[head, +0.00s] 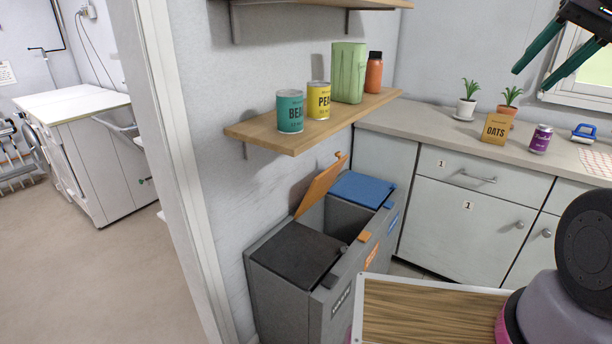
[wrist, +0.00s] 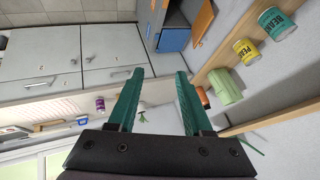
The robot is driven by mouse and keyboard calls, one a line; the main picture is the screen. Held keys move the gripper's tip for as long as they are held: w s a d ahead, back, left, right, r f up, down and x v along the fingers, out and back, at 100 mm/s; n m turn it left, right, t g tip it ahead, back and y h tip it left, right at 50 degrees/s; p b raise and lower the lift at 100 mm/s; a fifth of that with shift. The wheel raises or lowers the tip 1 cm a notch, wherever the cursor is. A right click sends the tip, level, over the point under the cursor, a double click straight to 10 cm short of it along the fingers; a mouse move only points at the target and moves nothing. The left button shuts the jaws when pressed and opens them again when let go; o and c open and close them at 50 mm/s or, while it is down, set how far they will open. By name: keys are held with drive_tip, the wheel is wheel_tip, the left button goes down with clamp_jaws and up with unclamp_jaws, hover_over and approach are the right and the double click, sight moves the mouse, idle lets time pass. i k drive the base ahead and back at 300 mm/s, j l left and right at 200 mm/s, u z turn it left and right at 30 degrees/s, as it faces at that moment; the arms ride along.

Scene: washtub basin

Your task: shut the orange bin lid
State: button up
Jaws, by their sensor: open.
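The orange bin lid (head: 320,187) stands raised and tilted back toward the wall over the middle compartment of the grey bin unit (head: 292,305). That compartment is open and dark inside. The orange lid also shows at the top of the wrist view (wrist: 203,20). The blue lid (head: 362,188) behind it and the dark grey lid (head: 298,258) in front lie flat. My gripper (head: 551,72), with green fingers, is high at the upper right in the head view, far from the bins. It is open and empty, as the wrist view (wrist: 156,82) shows.
A wooden shelf (head: 240,131) juts from the wall above the bins, holding two cans, a green container and an orange bottle. A counter (head: 400,129) with plants, an oats box (head: 495,129) and a purple can (head: 540,139) runs right. A wood-topped surface (head: 430,312) stands in front.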

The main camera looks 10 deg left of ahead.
sight(321, 184)
drive_tip(key=j+z, duration=0.1)
drive_tip(key=j, duration=0.4)
drive_tip(key=j+z, duration=0.15)
drive_tip(key=j, duration=0.35)
drive_tip(key=k+j+z, duration=0.1)
drive_tip(key=j, duration=0.4)
drive_tip(key=j+z, duration=0.15)
drive_tip(key=j, duration=0.35)
drive_tip(key=k+j+z, duration=0.1)
drive_tip(key=j, duration=0.35)
drive_tip(key=k+j+z, duration=0.1)
drive_tip(key=j, duration=0.95)
drive_tip(key=l+u, duration=0.35)
drive_tip(key=l, duration=0.5)
drive_tip(key=k+l+u, duration=0.1)
drive_tip(key=l+u, duration=0.2)
drive_tip(key=l, duration=0.5)
